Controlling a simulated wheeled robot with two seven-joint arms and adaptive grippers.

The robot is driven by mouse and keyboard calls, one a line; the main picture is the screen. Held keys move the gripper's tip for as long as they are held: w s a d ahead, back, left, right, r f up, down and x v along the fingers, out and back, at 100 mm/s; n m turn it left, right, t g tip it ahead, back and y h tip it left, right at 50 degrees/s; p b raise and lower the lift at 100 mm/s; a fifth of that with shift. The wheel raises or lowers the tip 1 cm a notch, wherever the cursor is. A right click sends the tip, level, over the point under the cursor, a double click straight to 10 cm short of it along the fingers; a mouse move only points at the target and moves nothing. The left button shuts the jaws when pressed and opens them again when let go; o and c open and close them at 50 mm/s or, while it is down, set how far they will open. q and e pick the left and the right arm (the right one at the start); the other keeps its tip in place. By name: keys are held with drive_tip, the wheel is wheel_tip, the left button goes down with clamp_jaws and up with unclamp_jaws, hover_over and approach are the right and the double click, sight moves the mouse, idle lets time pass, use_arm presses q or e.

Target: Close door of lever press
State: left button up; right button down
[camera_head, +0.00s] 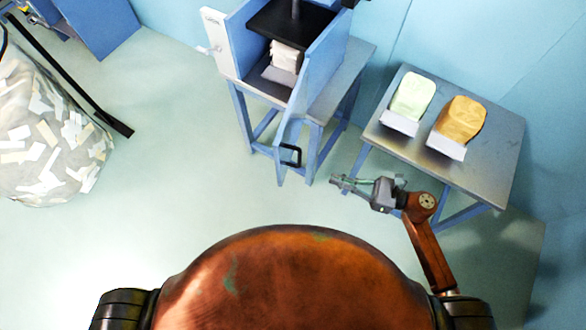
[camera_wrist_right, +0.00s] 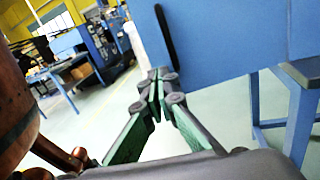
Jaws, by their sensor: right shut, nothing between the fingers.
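The lever press (camera_head: 236,50) is a blue box on a metal-topped stand, with a black plate and a pale stack of sheets (camera_head: 285,57) inside. Its blue door (camera_head: 318,72) stands open, swung out toward me, with a black bar handle (camera_head: 291,155) near its free end. My right gripper (camera_head: 338,181) is shut and empty, to the right of the door's free end and apart from the handle. In the right wrist view, the shut fingertips (camera_wrist_right: 159,80) are in front of the door (camera_wrist_right: 225,40), just below its dark handle (camera_wrist_right: 166,38). My left gripper is out of view.
A metal side table (camera_head: 463,181) at right holds a pale green block (camera_head: 412,97) and a tan block (camera_head: 460,119) in white trays. A large clear bag of paper scraps (camera_head: 45,140) stands at left. The floor left of the press stand is clear.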

drive_tip(key=s+n, duration=0.1)
approach(282, 168)
drive_tip(key=shift+g, duration=0.4)
drive_tip(key=x, duration=0.4)
drive_tip(key=p+x, duration=0.1)
drive_tip(key=x, duration=0.2)
drive_tip(key=shift+w+d+r, duration=0.1)
drive_tip(key=shift+w+r, duration=0.05)
drive_tip(key=shift+r, duration=0.2)
